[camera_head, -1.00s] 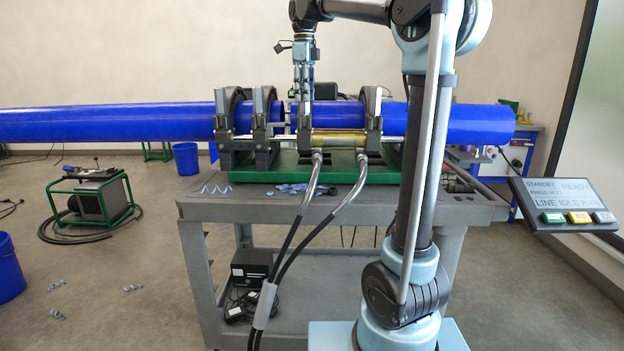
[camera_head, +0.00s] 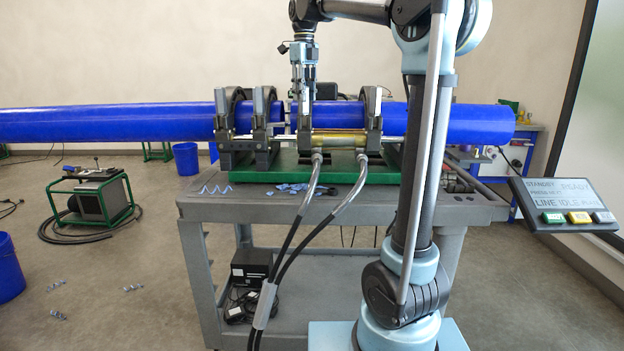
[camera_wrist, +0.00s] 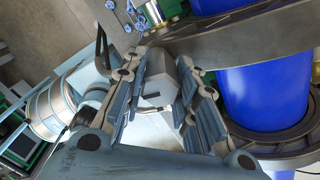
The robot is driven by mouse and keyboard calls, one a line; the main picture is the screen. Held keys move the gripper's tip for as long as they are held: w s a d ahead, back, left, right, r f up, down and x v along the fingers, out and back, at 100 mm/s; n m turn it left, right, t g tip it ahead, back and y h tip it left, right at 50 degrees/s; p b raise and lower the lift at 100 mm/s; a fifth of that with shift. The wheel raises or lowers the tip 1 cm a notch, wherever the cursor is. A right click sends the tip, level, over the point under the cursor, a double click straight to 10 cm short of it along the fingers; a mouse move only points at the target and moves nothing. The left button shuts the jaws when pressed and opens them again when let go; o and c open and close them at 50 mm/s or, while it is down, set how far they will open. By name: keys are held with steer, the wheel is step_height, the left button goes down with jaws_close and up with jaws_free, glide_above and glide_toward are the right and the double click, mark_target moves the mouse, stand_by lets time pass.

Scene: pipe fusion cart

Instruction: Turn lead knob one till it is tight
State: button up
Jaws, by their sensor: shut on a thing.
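A grey faceted knob (camera_wrist: 174,82) with a dark slot mark shows between the fingers in the wrist view. I take it to be lead knob one. My gripper (camera_wrist: 172,72) is shut on it, one finger on each side. In the head view my gripper (camera_head: 303,94) points straight down at the top of the third clamp (camera_head: 304,125) from the left, and its fingers hide the knob there. The thread under the knob is hidden, so I cannot tell how tight it is.
Blue pipes (camera_head: 452,122) lie in several dark clamps on a green base (camera_head: 340,172) on the grey cart (camera_head: 240,207). Hoses (camera_head: 318,180) hang in front of the cart. A status panel (camera_head: 570,200) stands at the right. The air above the left pipe is clear.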

steer(key=shift+w+m, duration=0.1)
steer(key=shift+m, duration=0.4)
steer(key=shift+m, duration=0.5)
steer(key=o, duration=2.3)
steer(key=shift+r, duration=0.1)
steer(key=shift+r, duration=2.9)
